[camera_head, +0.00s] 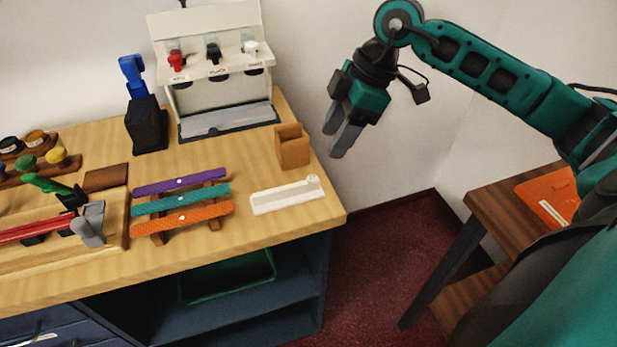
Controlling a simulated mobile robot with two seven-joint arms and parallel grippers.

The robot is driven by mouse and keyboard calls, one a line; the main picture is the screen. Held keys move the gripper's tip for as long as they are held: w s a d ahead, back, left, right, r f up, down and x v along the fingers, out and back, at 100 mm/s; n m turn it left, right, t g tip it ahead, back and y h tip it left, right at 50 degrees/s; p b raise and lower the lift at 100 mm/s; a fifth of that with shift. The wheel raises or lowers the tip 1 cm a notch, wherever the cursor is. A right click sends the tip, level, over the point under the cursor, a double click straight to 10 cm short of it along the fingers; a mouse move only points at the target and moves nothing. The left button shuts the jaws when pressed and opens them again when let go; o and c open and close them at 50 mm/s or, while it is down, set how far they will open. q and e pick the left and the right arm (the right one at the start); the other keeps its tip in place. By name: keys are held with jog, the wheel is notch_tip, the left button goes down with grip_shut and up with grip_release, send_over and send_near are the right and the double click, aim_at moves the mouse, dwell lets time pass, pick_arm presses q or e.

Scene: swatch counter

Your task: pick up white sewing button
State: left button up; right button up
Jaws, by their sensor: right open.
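A small round white piece, which looks like the white sewing button (313,181), sits at the right end of a flat white strip (285,197) near the counter's right edge. Small white dots also show on the purple strip (205,178), the teal strip (205,195) and the orange strip (208,212); I cannot tell whether they are buttons. My right gripper (334,143) is open and empty, pointing down beyond the counter's right edge, above and right of the white strip and apart from it. My left gripper is not in view.
A small wooden box (292,147) stands on the wooden counter (190,254) behind the white strip. A white stand (215,95) with red, black and white knobs is at the back. Tools crowd the left. A side table (490,215) with an orange item (550,192) is at right.

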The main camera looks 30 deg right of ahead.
aim_at(312, 178)
jog(key=x, duration=0.8)
jog(key=shift+s+a+f, duration=0.1)
jog(key=shift+a+f, duration=0.05)
jog(key=shift+a, duration=0.05)
grip_shut()
